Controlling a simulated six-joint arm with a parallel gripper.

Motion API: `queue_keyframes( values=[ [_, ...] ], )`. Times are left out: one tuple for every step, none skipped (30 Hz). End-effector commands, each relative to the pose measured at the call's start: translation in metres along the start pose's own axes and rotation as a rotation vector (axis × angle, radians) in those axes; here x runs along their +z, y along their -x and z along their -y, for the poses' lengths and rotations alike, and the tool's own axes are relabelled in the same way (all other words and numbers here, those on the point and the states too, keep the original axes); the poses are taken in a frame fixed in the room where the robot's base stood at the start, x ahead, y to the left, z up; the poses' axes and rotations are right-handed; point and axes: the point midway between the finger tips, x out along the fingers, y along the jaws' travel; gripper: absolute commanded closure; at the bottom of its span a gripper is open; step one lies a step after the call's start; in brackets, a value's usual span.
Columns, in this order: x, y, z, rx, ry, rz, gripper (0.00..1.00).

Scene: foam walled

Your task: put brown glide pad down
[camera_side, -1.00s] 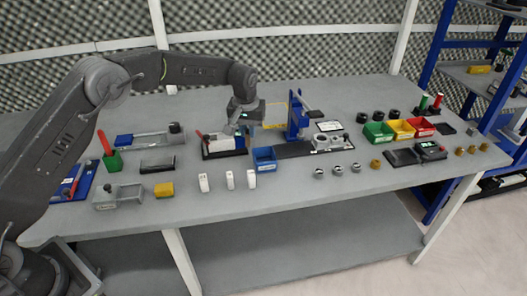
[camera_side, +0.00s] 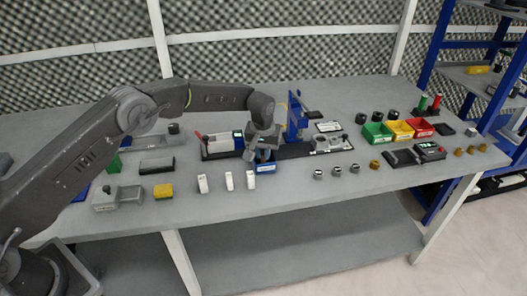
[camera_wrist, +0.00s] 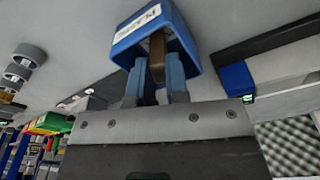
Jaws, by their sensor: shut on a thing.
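The brown glide pad (camera_wrist: 157,46) shows in the wrist view as a narrow brown strip between my two blue fingertips. My gripper (camera_wrist: 158,68) is shut on it. The fingertips and the pad reach into the mouth of a small blue bin (camera_wrist: 128,45) with a white label. I cannot tell whether the pad touches the bin's floor. In the side view my gripper (camera_side: 263,153) is right above the blue bin (camera_side: 266,170) and hides most of it. The pad is hidden there.
A blue upright press (camera_side: 296,115) stands just behind and right of the bin. A base with a red handle and small display (camera_side: 222,145) is to the left. White parts (camera_side: 228,181) stand in front left, silver rings (camera_side: 337,171) to the right. The front table edge is clear.

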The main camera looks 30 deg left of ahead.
Motion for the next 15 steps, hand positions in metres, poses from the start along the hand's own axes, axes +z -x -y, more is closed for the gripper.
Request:
queue_keyframes(
  values=[
    [0.0003,-0.0017,0.0001,0.000,0.000,0.000,1.00],
    [0.0003,-0.0026,0.0001,0.000,0.000,0.000,1.00],
    [0.0003,-0.0027,0.0000,0.000,0.000,0.000,0.83],
    [0.0002,-0.0025,0.0000,0.000,0.000,0.000,0.80],
    [0.0002,-0.0025,0.0000,0.000,0.000,0.000,0.77],
    [0.0003,-0.0025,0.0001,0.000,0.000,0.000,0.74],
    [0.0003,-0.0024,0.0001,0.000,0.000,0.000,0.74],
    [0.0003,-0.0024,0.0001,0.000,0.000,0.000,0.74],
    [0.0003,-0.0024,0.0001,0.000,0.000,0.000,0.74],
    [0.0003,-0.0024,0.0001,0.000,0.000,0.000,0.74],
    [0.0003,-0.0024,0.0001,0.000,0.000,0.000,0.74],
    [0.0003,-0.0022,0.0001,0.000,0.000,0.000,0.74],
    [0.0002,-0.0016,0.0000,0.000,0.000,0.000,0.74],
    [0.0000,-0.0005,0.0000,0.000,0.000,0.000,0.74],
    [-0.0003,0.0018,0.0000,0.000,0.000,-0.001,0.74]
  ],
)
